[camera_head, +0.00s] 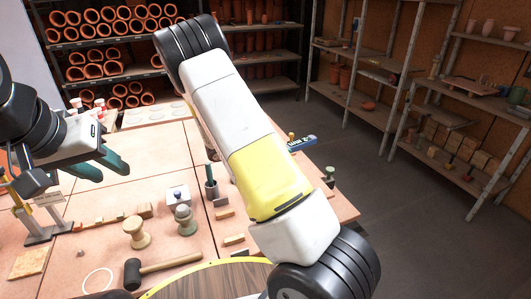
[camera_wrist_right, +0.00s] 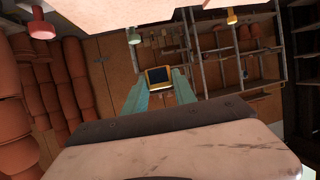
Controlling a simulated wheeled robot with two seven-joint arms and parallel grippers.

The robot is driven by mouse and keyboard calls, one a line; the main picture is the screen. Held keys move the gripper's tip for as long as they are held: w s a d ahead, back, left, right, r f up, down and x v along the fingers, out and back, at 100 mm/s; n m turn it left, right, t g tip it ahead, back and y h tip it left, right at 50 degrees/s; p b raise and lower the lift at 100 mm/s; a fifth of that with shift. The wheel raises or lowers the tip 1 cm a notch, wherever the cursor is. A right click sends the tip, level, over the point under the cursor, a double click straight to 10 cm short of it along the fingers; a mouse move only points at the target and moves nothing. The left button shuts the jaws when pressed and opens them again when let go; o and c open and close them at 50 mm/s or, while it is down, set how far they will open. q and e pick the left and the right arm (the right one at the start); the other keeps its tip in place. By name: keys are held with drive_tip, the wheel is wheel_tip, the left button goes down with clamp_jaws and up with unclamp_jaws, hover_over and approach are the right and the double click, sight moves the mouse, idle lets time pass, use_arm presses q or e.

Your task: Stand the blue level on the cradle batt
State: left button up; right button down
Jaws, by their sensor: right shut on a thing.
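The blue level (camera_head: 302,143) shows in the head view as a short blue bar with white lettering, just past my right arm; that arm hides the rest of it. In the right wrist view a dark face with a yellow frame (camera_wrist_right: 158,78), seemingly the level's end, sits between the teal fingers of my right gripper (camera_wrist_right: 160,88), which is shut on it. The right fingers are hidden in the head view. My left gripper (camera_head: 103,166) is open and empty above the table's left part. I cannot tell for sure which thing is the cradle batt.
Racks of clay pipes (camera_head: 100,32) stand behind; shelves (camera_head: 470,100) stand right. The table's back-middle is fairly clear.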

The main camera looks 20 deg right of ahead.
drive_tip(key=shift+s+a+f+m+g, duration=0.2)
drive_tip(key=shift+s+f+m+g, duration=0.25)
drive_tip(key=shift+f, duration=1.25)
drive_tip(key=shift+s+a+f+m+g, duration=0.2)
drive_tip(key=shift+s+f+g, duration=0.3)
drive_tip(key=shift+f, duration=1.2)
drive_tip(key=shift+s+a+f+m+g, duration=0.25)
drive_tip(key=shift+s+f, duration=0.35)
drive_tip(key=shift+f, duration=1.1)
drive_tip(key=shift+d+f, duration=0.1)
drive_tip(key=shift+f, duration=1.2)
